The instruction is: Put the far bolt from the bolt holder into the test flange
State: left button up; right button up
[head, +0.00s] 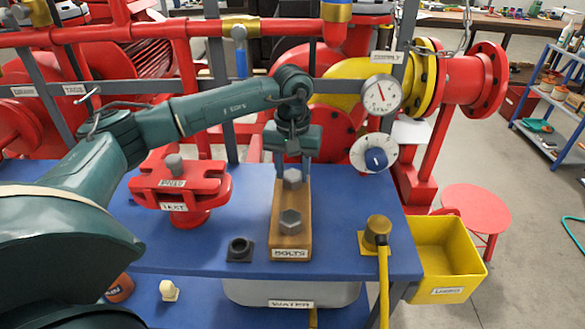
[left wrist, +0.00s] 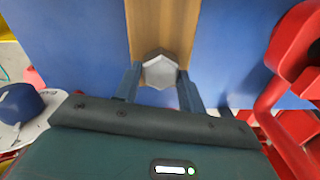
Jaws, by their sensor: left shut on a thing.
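The wooden bolt holder (head: 292,242), labelled BOLTS, stands on the blue bench. The far bolt (head: 292,178) stands upright at its far end, its grey hex head up. A second grey hex bolt (head: 290,220) stands at the near end. My left gripper (head: 293,166) points down over the far end, shut on the far bolt. In the left wrist view the bolt's head (left wrist: 160,68) sits between the two fingers (left wrist: 160,88). The bolt's shank is hidden. The red test flange (head: 205,182) is left of the holder, with a grey bolt head (head: 173,163) on top.
A small black socket (head: 239,249) is left of the holder. A brass fitting with a yellow hose (head: 378,232) is at the right bench edge. A gauge (head: 382,95) and a blue-knobbed dial (head: 374,157) are behind right. A yellow bin (head: 447,260) is beside the bench.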

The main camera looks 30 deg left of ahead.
pick_arm(q)
jog(key=shift+c, duration=0.6)
jog(key=o, duration=0.4)
jog(key=c, duration=0.4)
jog(key=shift+r, duration=0.15)
jog(key=shift+r+p, duration=2.25)
jog(key=shift+r, duration=1.15)
